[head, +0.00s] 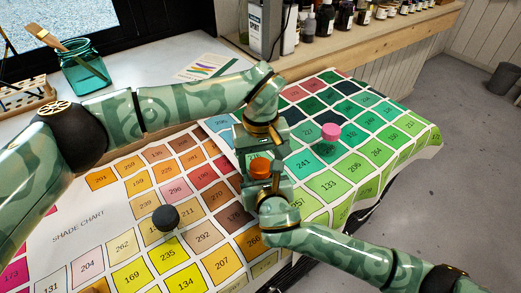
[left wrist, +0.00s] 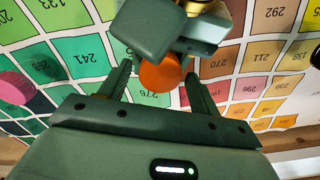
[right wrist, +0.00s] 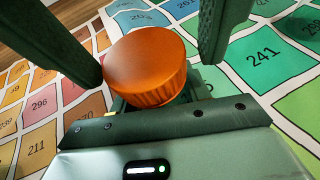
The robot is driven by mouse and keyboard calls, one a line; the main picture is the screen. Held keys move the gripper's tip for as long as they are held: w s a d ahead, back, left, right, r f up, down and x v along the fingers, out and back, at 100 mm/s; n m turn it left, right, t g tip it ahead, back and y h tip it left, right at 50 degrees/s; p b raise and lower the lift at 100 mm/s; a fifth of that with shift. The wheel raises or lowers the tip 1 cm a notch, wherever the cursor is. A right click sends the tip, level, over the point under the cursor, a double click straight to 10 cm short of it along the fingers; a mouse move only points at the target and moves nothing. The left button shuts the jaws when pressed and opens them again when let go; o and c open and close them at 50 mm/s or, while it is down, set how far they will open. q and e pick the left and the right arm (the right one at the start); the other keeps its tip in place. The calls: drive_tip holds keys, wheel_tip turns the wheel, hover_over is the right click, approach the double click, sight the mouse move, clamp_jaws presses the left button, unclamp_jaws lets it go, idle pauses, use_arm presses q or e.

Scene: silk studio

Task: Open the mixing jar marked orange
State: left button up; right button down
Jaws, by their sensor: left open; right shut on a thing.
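The mixing jar with an orange lid (head: 259,167) is held upright between my two grippers above the shade chart. The ribbed orange lid also shows in the left wrist view (left wrist: 160,74) and, close up, in the right wrist view (right wrist: 148,66). My left gripper (head: 259,154) is open, its fingers on either side of the lid with gaps visible. My right gripper (head: 266,186) is shut on the jar below the lid. The jar's body is mostly hidden by the grippers.
A dark-lidded jar (head: 165,217) and a pink-lidded jar (head: 330,131) stand on the shade chart (head: 80,235). A teal glass jar with a brush (head: 85,75) stands at the back left. Bottles (head: 325,20) line the back shelf.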

use_arm(q)
drive_tip(key=shift+f, duration=0.1)
drive_tip(key=shift+c, duration=0.3)
drive_tip(key=c, duration=0.9)
drive_tip(key=n, duration=0.3)
drive_tip(key=shift+n, duration=0.3)
drive_tip(key=shift+c, duration=0.2)
